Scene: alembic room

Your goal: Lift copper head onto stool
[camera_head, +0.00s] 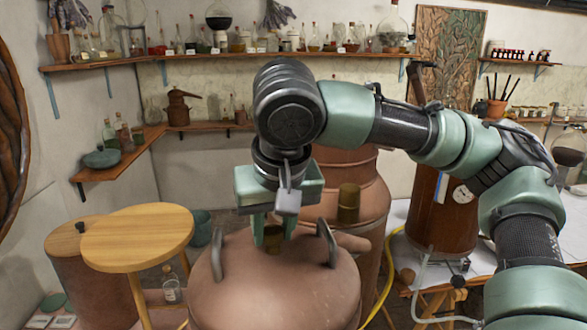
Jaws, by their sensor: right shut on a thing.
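The copper head (275,285) is a wide domed copper piece at the bottom centre, with two grey upright handles and a short brass neck on top. My right gripper (273,237) points down over its top and is shut on the brass neck between the handles. The head's lower edge is cut off by the frame, so I cannot tell what is under it. The stool (138,238) stands to the left, with a round yellow wooden top that is bare. My left gripper is out of view.
A large copper vessel (362,178) stands just behind the head. A brown copper drum (80,268) is beside the stool, and a glass bottle (171,288) stands below its top. At right, a white-covered table (397,240) carries a brown cylinder (446,215); a yellow hose (383,290) hangs nearby.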

